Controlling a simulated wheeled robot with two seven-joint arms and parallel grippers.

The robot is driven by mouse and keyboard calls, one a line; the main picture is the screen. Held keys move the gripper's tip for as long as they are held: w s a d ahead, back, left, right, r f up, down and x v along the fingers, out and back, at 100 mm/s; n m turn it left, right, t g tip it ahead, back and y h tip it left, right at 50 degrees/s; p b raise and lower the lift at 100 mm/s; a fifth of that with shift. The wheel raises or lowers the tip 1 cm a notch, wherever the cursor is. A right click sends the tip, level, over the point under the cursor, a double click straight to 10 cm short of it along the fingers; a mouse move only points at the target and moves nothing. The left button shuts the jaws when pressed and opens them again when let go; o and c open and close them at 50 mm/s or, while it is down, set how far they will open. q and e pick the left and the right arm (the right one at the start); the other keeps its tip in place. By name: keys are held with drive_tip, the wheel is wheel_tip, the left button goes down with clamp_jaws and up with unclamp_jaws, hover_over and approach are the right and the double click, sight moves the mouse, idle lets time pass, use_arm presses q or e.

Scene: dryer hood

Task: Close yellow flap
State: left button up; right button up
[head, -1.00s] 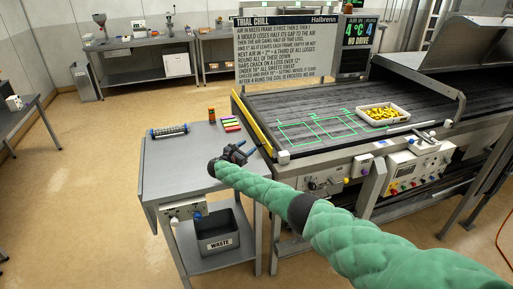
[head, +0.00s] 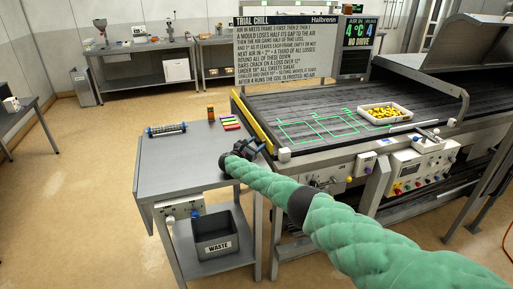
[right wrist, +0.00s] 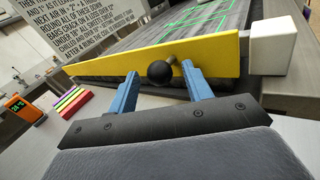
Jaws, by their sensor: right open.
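The yellow flap (head: 252,118) is a long bar standing along the left end of the dark belt in the head view. In the right wrist view the yellow flap (right wrist: 150,60) spans the picture with a round black knob (right wrist: 160,72) on its near face. My right gripper (head: 251,147) is at the side table's right edge, by the flap's near end. In the right wrist view my right gripper (right wrist: 161,85) is open, with blue fingers on either side of the knob. I cannot tell whether they touch it. My left gripper is not in view.
A white block (right wrist: 272,46) sits at the flap's right end. On the side table (head: 180,165) are several coloured bars (head: 230,122), an orange device (head: 210,112) and a roller-like rack (head: 166,129). A white tray of yellow pieces (head: 365,117) stands on the belt.

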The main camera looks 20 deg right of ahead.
drive_tip(key=shift+w+d, duration=0.15)
drive_tip(key=shift+d, duration=0.05)
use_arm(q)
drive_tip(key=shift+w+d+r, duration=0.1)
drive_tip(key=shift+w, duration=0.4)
use_arm(e)
drive_tip(key=shift+r, duration=0.1)
drive_tip(key=c, duration=0.9)
drive_tip(key=shift+c, duration=0.3)
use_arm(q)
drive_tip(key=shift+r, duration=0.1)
